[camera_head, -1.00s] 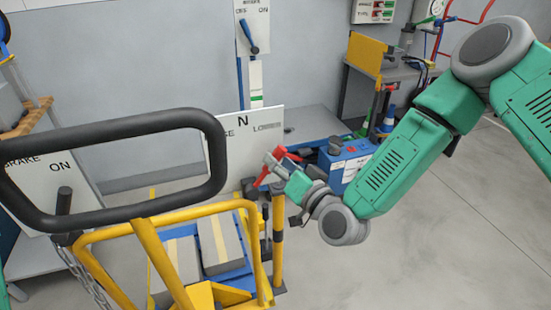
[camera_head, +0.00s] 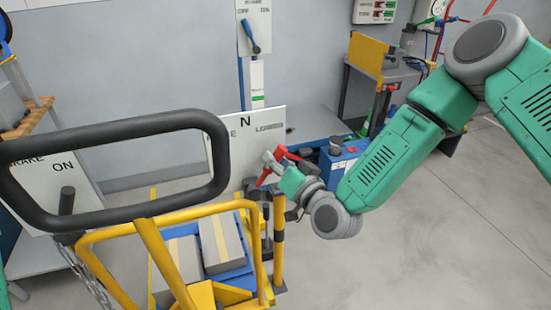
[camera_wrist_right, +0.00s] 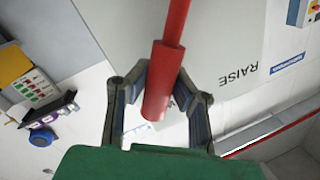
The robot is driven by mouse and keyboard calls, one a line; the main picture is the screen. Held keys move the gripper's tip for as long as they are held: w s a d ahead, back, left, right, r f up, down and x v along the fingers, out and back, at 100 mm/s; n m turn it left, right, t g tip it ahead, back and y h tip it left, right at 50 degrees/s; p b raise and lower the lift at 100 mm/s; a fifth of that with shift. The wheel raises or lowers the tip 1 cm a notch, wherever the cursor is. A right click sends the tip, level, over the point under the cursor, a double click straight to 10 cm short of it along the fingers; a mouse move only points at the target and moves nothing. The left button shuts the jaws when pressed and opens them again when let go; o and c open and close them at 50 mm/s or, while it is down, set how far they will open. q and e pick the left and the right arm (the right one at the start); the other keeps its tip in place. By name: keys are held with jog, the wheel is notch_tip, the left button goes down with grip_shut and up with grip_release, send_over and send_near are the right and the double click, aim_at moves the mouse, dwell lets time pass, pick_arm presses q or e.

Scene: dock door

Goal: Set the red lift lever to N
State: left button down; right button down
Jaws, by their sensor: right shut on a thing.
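The red lift lever (camera_head: 263,180) is in front of a white sign plate (camera_head: 220,150) at the middle of the head view. The plate reads N at its top and LOWER to the right; part of its left word is hidden by the black handle. My right gripper (camera_head: 272,167) is at the lever. In the right wrist view, the red lever grip (camera_wrist_right: 163,85) runs between the two fingers of my right gripper (camera_wrist_right: 160,92), which is shut on it. RAISE shows on the plate (camera_wrist_right: 235,45) to the right of the lever. My left gripper is out of view.
A black loop handle (camera_head: 110,122) and yellow frame (camera_head: 160,250) stand at the left front. Grey boxes (camera_head: 222,243) lie behind the frame. A blue unit (camera_head: 345,158) stands right of the lever. The floor (camera_head: 430,240) at right is clear.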

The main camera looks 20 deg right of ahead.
aim_at(244, 151)
jog(key=shift+a+r+n+p, duration=0.55)
jog(key=shift+a+n+p, duration=0.2)
jog(key=shift+n+p, duration=0.1)
jog(key=shift+a+r+n+g+h+p, duration=0.2)
jog(key=shift+a+n+g+h+p, duration=0.1)
jog(key=shift+a+n+p, duration=0.3)
jog(key=shift+a+r+n+p, duration=0.15)
jog(key=shift+a+n+p, duration=0.3)
jog(key=shift+a+n, duration=0.4)
jog(key=shift+s+a+n+g+h+p, duration=0.1)
jog(key=shift+a+n+g+h+p, duration=0.25)
jog(key=shift+a+n, duration=0.2)
jog(key=c, duration=1.3)
grip_release()
jog(key=shift+s, duration=0.15)
jog(key=v, duration=1.1)
jog(key=shift+s+d, duration=0.1)
jog(key=shift+s, duration=0.25)
